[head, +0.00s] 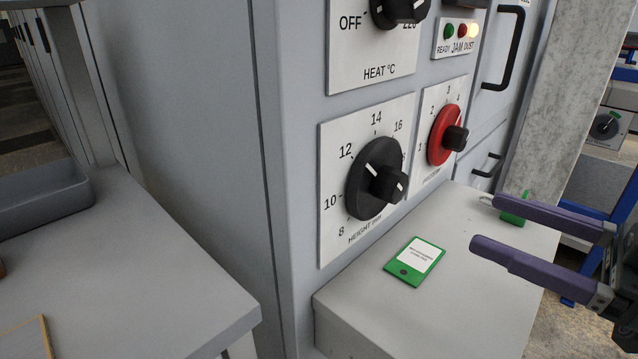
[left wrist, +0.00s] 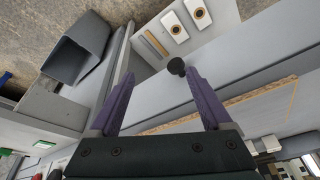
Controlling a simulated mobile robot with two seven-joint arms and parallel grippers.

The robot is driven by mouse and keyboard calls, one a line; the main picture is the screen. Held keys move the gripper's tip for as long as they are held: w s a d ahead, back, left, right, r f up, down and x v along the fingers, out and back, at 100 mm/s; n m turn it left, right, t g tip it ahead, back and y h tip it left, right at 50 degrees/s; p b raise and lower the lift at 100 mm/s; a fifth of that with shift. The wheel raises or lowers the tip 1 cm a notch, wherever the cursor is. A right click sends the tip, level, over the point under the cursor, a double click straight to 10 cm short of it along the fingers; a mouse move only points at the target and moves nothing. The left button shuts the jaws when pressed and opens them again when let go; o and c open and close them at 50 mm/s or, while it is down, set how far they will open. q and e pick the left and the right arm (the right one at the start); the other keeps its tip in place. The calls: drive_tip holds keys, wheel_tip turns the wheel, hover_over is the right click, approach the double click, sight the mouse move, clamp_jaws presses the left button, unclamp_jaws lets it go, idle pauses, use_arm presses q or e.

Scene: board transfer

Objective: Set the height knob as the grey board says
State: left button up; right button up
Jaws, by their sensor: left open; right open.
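The black height knob (head: 372,178) sits on a white plate marked HEIGHT, with numbers 8, 10, 12, 14 and 16 readable around it. A white line shows on its grip, but I cannot tell which number it points to. My right gripper (head: 488,222) is open and empty, right of the knob and apart from it, above the ledge. My left gripper (left wrist: 161,77) is open in the left wrist view; a small round black knob shows between its fingertips, contact unclear. I cannot identify the grey board with certainty, and no readable setting on one shows.
A green card (head: 404,273) with a white label, text too small, lies on the grey ledge (head: 375,325). A red knob (head: 437,135) and a heat knob (head: 395,8) are nearby. An amber lamp (head: 473,31) glows at DUST. A grey table (head: 130,260) stands left.

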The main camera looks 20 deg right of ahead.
sight(402, 190)
drive_tip(key=x, duration=0.9)
drive_tip(key=shift+w+a, duration=0.25)
drive_tip(key=shift+a, duration=0.1)
clamp_jaws()
